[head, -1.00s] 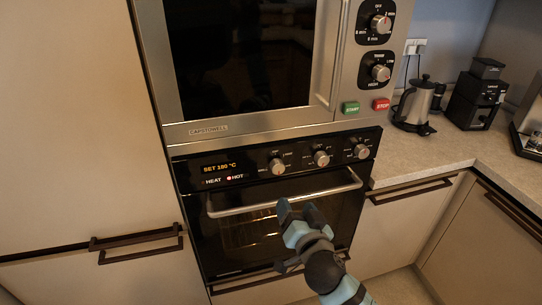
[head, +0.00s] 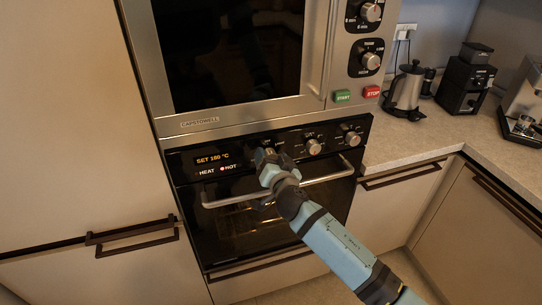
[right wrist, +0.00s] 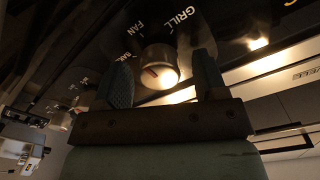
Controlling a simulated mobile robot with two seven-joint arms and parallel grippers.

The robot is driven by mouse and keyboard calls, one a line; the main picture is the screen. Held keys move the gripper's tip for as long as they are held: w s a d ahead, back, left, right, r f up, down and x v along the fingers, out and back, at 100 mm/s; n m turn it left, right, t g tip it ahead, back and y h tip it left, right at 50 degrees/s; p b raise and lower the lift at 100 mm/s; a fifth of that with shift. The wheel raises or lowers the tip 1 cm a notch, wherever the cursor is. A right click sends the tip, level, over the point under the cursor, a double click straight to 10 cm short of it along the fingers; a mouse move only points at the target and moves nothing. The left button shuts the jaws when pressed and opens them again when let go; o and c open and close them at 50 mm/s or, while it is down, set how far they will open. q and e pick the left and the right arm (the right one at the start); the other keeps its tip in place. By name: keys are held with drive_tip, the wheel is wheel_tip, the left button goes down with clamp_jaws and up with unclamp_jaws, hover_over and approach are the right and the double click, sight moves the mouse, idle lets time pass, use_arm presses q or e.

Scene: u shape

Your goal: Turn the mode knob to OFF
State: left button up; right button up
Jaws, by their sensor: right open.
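The mode knob (right wrist: 160,66) is a round metal knob with a red pointer mark, seen in the right wrist view. The words GRILL and FAN, and a partly covered label, stand around it. I cannot tell exactly which label the mark points to. My left gripper is not in view.
The oven panel's display (head: 212,159) reads SET 180 °C, with a lit HOT lamp. Two more knobs, a middle one (head: 313,147) and a right one (head: 352,137), sit beside it. The oven handle (head: 325,177) runs below. A microwave (head: 228,50) is above; a kettle (head: 406,92) stands right.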

drive_tip(key=shift+w, duration=0.3)
drive_tip(key=c, duration=0.9)
